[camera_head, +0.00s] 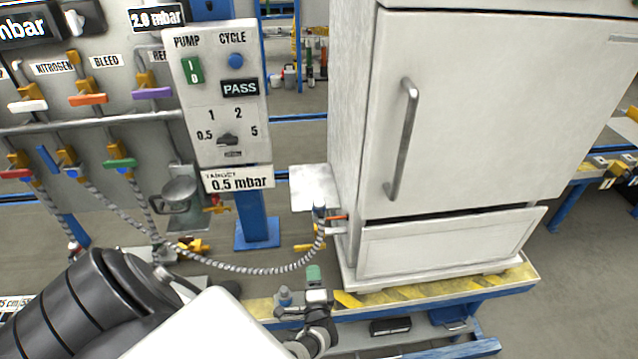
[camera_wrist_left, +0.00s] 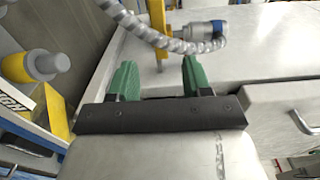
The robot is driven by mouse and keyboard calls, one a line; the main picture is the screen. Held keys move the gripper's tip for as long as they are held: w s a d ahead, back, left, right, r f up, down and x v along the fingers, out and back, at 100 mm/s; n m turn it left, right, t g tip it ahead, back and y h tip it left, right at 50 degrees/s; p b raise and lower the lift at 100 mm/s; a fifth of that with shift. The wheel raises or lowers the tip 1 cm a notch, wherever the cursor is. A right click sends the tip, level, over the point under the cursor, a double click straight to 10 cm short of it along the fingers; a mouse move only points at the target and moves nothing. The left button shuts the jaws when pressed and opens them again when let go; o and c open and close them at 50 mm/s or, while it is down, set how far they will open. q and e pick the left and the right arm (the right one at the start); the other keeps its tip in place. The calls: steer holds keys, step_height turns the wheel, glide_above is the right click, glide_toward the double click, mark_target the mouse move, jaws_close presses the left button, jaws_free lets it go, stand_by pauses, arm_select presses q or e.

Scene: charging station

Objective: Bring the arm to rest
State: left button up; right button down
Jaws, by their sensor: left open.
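My left arm (camera_head: 75,305) comes in from the lower left in the head view. My left gripper (camera_head: 314,276) is in front of the lower left corner of the white cabinet, below the hose coupling; one green fingertip shows clearly there. In the left wrist view the gripper (camera_wrist_left: 158,78) has its two green fingers wide apart with nothing held between them. A grey ribbed hose (camera_wrist_left: 150,33) ends in a grey and blue coupling (camera_wrist_left: 205,31) just beyond the fingers, apart from them. In the head view this coupling (camera_head: 320,213) is at the cabinet's side. My right gripper is in neither view.
The white cabinet (camera_head: 455,110) stands on a blue bench with a yellow-striped edge (camera_head: 500,281). A panel (camera_head: 221,95) with a PASS display and coloured valve levers stands at left. The hose (camera_head: 262,270) sags between them. A grey cylinder on yellow (camera_wrist_left: 42,62) stands left of the fingers.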

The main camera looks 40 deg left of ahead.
arm_select(q)
steer(key=s+d+f+n+g+h+b, duration=0.1)
steer(key=s+d+f+h, duration=0.45)
steer(key=s+f, duration=0.2)
steer(key=s+d+f+g+h+b, duration=0.1)
steer(key=s+d+f+h, duration=0.4)
steer(key=f, duration=0.4)
steer(key=s+d+f+n+g+h, duration=0.1)
steer(key=s+f+g, duration=0.1)
steer(key=s, duration=0.6)
steer(key=s+d+f+n+g+h, duration=0.1)
steer(key=s+f+n+g, duration=0.1)
steer(key=s, duration=0.6)
steer(key=s+d+f+n+g+h, duration=0.1)
steer(key=s+f+g, duration=0.2)
steer(key=s, duration=0.5)
steer(key=shift+s+d+f+n+g, duration=0.3)
steer(key=shift+d+f+n+g, duration=0.1)
steer(key=shift+g, duration=0.5)
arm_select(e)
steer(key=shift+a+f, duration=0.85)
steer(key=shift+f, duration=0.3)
